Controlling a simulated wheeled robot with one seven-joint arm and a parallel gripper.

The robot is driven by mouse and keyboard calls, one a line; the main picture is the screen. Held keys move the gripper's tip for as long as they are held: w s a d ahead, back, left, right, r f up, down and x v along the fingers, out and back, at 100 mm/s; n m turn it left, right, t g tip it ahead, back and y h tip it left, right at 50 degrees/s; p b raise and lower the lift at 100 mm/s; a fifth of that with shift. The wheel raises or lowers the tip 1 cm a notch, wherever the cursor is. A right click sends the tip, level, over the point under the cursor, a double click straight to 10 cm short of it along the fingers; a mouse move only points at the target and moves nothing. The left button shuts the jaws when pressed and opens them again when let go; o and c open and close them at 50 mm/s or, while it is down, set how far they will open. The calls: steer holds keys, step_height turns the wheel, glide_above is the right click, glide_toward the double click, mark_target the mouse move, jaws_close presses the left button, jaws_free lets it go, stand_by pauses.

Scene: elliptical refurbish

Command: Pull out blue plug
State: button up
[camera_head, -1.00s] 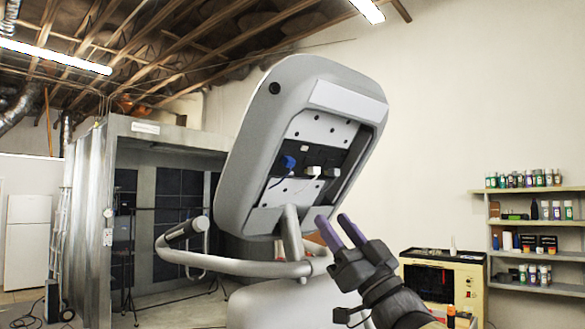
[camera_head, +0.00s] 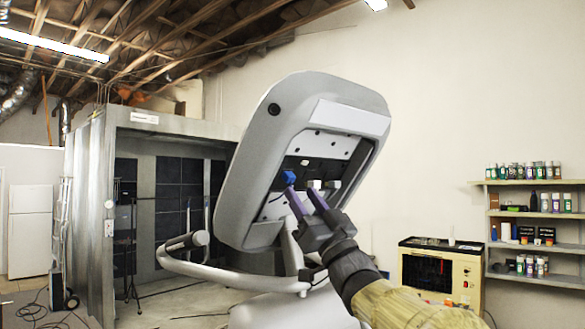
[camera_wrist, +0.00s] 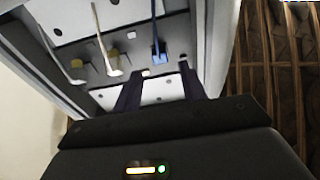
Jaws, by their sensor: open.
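The blue plug (camera_head: 289,177) sits in the dark socket panel on the back of the grey console head (camera_head: 262,140). In the wrist view the blue plug (camera_wrist: 158,52) is at the top centre, with a blue cable running up from it. My gripper (camera_head: 303,200) is open just below the sockets, its purple fingers pointing up toward the panel. In the wrist view the fingers of my gripper (camera_wrist: 160,90) stand apart, below the blue plug and not around it. Whether a fingertip touches the panel cannot be told.
White plugs sit beside the blue one; one white plug (camera_head: 314,185) shows near the fingers. The console's raised rim (camera_head: 365,160) surrounds the recess. A curved handlebar (camera_head: 215,272) lies below left. Shelves (camera_head: 535,215) with bottles stand far right.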

mark_target(292, 179)
steer(key=p+x, duration=0.2)
steer(key=x, duration=0.2)
steer(key=shift+w+a+r, duration=0.1)
steer(key=shift+r, duration=0.05)
steer(key=shift+w+a+r+p, duration=0.1)
steer(key=shift+w+r+p, duration=0.1)
steer(key=shift+w+p, duration=0.15)
steer(key=shift+r, duration=0.2)
steer(key=shift+s+a, duration=0.1)
